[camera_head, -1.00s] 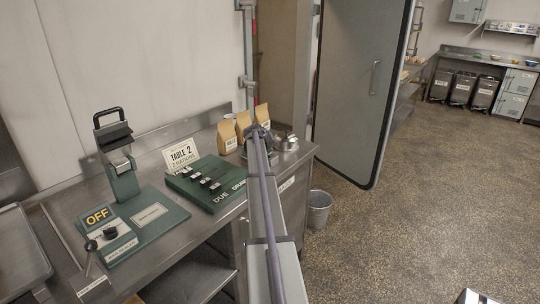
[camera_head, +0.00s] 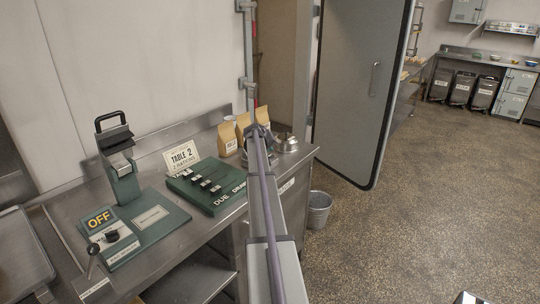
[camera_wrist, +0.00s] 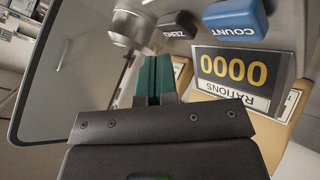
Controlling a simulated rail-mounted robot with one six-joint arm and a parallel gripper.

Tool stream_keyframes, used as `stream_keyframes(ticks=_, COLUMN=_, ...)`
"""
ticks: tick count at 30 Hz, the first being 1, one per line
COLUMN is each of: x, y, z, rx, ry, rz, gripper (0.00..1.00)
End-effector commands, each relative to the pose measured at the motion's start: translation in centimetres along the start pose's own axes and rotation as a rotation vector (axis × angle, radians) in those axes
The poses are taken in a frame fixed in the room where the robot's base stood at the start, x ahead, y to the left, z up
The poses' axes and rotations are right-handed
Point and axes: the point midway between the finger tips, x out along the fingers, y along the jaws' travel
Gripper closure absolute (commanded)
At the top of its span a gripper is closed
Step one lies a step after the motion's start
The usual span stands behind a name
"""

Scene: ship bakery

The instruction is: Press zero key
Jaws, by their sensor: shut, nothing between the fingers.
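The zero key (camera_wrist: 178,24) is a dark block with a white ZERO label, at the top of the wrist view. A blue COUNT key (camera_wrist: 236,16) is to its right. Below them a display (camera_wrist: 232,70) marked RATIONS reads 0000 in yellow digits. My gripper (camera_wrist: 158,64) shows its green fingers closed together and empty, just below and left of the zero key in the picture. I see a gap between the fingertips and the key in the picture; the real distance is hard to tell. In the head view my arm hides the gripper's tips and the keys.
A metal cylinder (camera_wrist: 131,27) stands left of the zero key. In the head view, paper bags (camera_head: 228,138) stand at the counter's back. A green board (camera_head: 206,186) with sliders and a TABLE 2 card (camera_head: 182,157) are left of my arm. A bucket (camera_head: 319,209) is on the floor.

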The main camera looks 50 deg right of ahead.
Motion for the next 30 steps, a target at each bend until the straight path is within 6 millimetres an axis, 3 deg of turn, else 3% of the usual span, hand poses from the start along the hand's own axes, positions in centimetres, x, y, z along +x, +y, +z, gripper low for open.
stream_keyframes(ticks=7, x=-0.4, y=0.2, z=-0.3, rx=0.0, ry=0.0, rz=0.0, gripper=1.0)
stream_keyframes(ticks=21, x=-3.6, y=2.6, z=-2.6, rx=0.0, ry=0.0, rz=0.0, gripper=1.0)
stream_keyframes(ticks=30, x=-3.4, y=2.5, z=-2.5, rx=0.0, ry=0.0, rz=0.0, gripper=1.0)
